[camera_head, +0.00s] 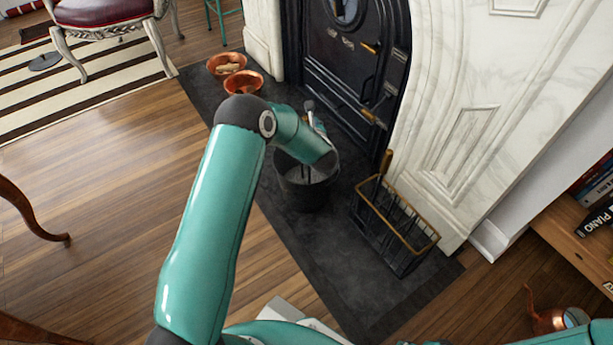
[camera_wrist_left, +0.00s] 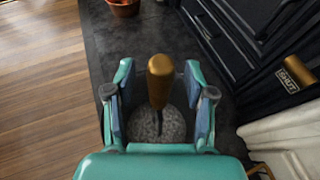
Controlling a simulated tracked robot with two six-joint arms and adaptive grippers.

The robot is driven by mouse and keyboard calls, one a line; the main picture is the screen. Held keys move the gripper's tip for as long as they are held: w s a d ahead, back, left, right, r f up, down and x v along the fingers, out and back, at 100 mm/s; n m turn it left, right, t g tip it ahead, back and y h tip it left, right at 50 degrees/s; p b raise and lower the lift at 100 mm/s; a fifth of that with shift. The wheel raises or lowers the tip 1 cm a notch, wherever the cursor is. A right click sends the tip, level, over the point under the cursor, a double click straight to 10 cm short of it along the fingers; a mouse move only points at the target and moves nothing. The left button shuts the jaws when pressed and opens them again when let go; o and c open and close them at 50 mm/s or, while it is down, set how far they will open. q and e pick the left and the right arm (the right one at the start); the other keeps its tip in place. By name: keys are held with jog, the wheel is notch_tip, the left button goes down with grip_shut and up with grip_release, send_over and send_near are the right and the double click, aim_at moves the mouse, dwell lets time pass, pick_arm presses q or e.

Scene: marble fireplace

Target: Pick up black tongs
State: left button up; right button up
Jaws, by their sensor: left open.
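A tool with a brass-coloured handle (camera_wrist_left: 160,80) stands upright in a dark bucket (camera_head: 303,193) on the hearth. Its shaft goes down into the bucket, which has grey, ash-like contents (camera_wrist_left: 157,126). Its lower end is hidden, so I cannot tell whether it is the black tongs. My left gripper (camera_wrist_left: 158,72) is open, with one finger on each side of the handle and gaps between. In the head view my left gripper (camera_head: 315,119) is above the bucket, partly hidden by my arm. My right gripper is not in view.
A black rack with a brass rail (camera_head: 412,229) stands right of the bucket. Two copper bowls (camera_head: 243,84) sit at the hearth's far left. The black stove door (camera_head: 340,60) is behind. A copper watering can (camera_head: 548,318) is lower right.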

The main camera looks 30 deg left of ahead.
pick_arm(q)
jog(key=shift+w+a+f, duration=0.1)
jog(key=shift+w+a, duration=0.15)
grip_shut()
dwell(0.3)
